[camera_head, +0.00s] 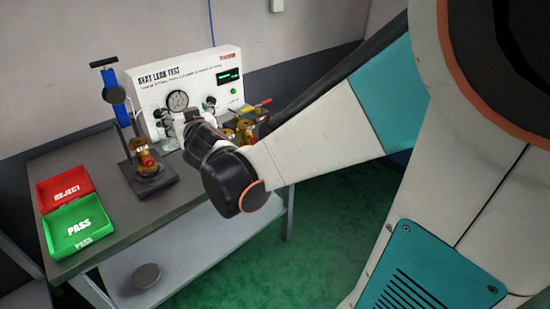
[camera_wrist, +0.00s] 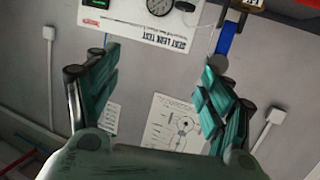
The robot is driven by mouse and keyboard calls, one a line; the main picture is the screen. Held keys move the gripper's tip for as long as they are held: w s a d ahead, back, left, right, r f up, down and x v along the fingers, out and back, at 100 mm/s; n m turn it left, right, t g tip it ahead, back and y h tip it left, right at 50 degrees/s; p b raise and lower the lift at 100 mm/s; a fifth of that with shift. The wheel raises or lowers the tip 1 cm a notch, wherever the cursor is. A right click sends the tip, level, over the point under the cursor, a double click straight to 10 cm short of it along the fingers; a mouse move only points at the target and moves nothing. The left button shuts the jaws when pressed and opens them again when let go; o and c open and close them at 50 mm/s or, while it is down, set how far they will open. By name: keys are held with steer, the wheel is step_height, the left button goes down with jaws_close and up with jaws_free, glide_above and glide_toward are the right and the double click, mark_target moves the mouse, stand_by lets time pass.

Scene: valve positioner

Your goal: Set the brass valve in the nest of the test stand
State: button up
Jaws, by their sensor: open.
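The test stand, a blue post (camera_head: 118,101) on a dark base (camera_head: 150,183), stands on the bench in the head view. A brass-coloured piece with a red part (camera_head: 147,163) sits low on this base; I cannot tell whether it is in a nest. More brass-coloured valve bodies (camera_head: 240,131) show at the right, partly hidden by my arm. My gripper (camera_wrist: 162,57) is open and empty in the wrist view, its teal fingers wide apart before the wall. My wrist hides the fingers in the head view. The blue post (camera_wrist: 230,38) also shows in the wrist view.
The white seat leak test panel (camera_head: 185,85) with its gauge stands at the bench's back. A red reject tray (camera_head: 65,188) and a green pass tray (camera_head: 78,226) lie at left. A round grey object (camera_head: 146,276) is on the lower shelf. The bench front is clear.

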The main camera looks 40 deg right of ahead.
steer(key=s+a+f+n+g+y, duration=0.1)
steer(key=s+a+f+g, duration=0.1)
steer(key=s, duration=0.6)
steer(key=s+a+f+n+g+y, duration=0.1)
steer(key=s+a+f+g+y, duration=0.1)
steer(key=s, duration=0.7)
steer(key=s+a+f+n+g+y, duration=0.1)
steer(key=s+a+f+g, duration=0.2)
steer(key=s, duration=0.5)
steer(key=a+g, duration=0.1)
steer(key=a, duration=0.1)
steer(key=shift+s+a+f+y, duration=0.3)
steer(key=shift+s+a+f, duration=0.05)
